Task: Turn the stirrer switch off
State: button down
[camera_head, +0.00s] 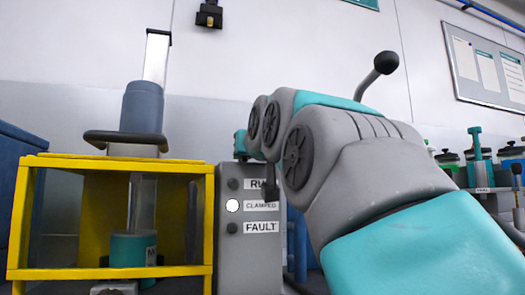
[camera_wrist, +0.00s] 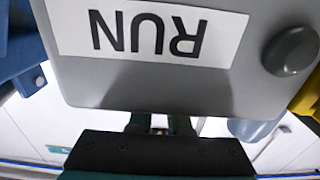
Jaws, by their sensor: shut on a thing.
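The grey control box (camera_head: 250,262) stands right of the yellow frame, with RUN, CLAMPED and FAULT labels. Its CLAMPED lamp (camera_head: 232,205) is white and bright; the RUN lamp (camera_head: 232,184) and FAULT lamp (camera_head: 232,228) are dark. In the wrist view the box face (camera_wrist: 160,85) is upside down, with the RUN label (camera_wrist: 150,30) close up. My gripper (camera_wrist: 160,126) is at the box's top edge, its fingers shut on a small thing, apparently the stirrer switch. The switch is mostly hidden by the box and fingers, so its position cannot be read.
The yellow frame (camera_head: 110,272) encloses a teal drum (camera_head: 132,248) with a stirrer column (camera_head: 143,105) above it. Jars and a teal-handled device (camera_head: 476,150) stand at right. A notice board (camera_head: 482,70) hangs on the wall. My arm covers the middle right.

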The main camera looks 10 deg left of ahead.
dwell(0.4)
jog(key=c, duration=0.9)
grip_release()
jog(key=shift+o, duration=0.2)
jog(key=b+v, duration=0.3)
jog(key=v, duration=0.4)
jog(key=shift+a+f+b, duration=0.1)
jog(key=shift+f+b, duration=0.05)
jog(key=shift+b, duration=0.15)
jog(key=shift+s+d, duration=0.3)
jog(key=shift+s, duration=0.1)
